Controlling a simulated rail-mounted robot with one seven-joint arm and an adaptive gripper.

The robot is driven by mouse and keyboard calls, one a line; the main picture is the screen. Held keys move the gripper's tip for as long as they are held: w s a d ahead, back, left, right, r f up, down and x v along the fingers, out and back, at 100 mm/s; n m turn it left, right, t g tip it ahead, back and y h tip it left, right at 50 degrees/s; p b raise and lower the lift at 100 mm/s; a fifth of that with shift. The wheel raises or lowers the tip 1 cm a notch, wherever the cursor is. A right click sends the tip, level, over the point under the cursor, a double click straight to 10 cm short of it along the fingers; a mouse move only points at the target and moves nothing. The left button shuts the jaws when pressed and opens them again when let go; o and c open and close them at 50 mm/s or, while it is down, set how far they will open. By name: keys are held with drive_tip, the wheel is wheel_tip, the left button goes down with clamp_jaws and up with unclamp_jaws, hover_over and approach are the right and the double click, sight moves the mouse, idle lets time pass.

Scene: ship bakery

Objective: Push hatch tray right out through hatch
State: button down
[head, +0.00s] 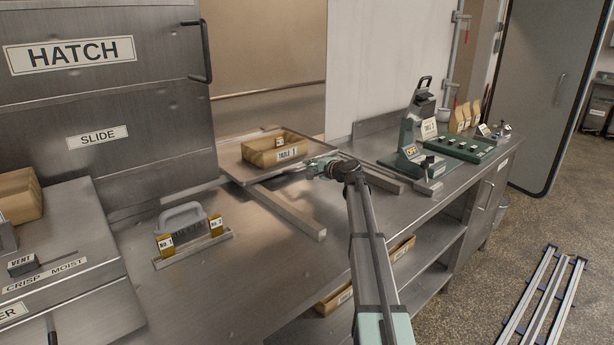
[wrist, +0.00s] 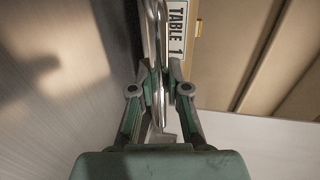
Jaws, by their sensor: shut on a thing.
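The hatch tray (head: 236,167) is a flat metal tray at the hatch opening (head: 270,60). A tan box (head: 275,152) labelled TABLE 1 sits on it, and the box also shows at the upper right of the wrist view (wrist: 225,50). My gripper (head: 312,170) is at the tray's front right side. Its fingers (wrist: 160,95) are shut on a thin metal handle (wrist: 158,40) of the tray, beside the box. The tray's far edge lies at the hatch opening; how far it reaches through is hard to tell.
Two metal rails (head: 290,211) run along the counter near the tray. The hatch's slide door (head: 110,120) stands at the left. A grip rack (head: 190,245) with a grey handle is on the counter front. A green machine (head: 412,150) stands to the right.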

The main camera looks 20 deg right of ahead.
drive_tip(key=x, duration=0.2)
drive_tip(key=r+x, duration=0.1)
drive_tip(key=x, duration=0.1)
drive_tip(key=shift+w, duration=0.3)
drive_tip(key=shift+r, duration=0.1)
drive_tip(key=c, duration=1.4)
unclamp_jaws()
drive_tip(key=shift+o, duration=1.3)
drive_tip(key=shift+w+a, duration=0.15)
drive_tip(key=shift+w, duration=0.05)
drive_tip(key=shift+s, duration=0.15)
drive_tip(key=v, duration=1.2)
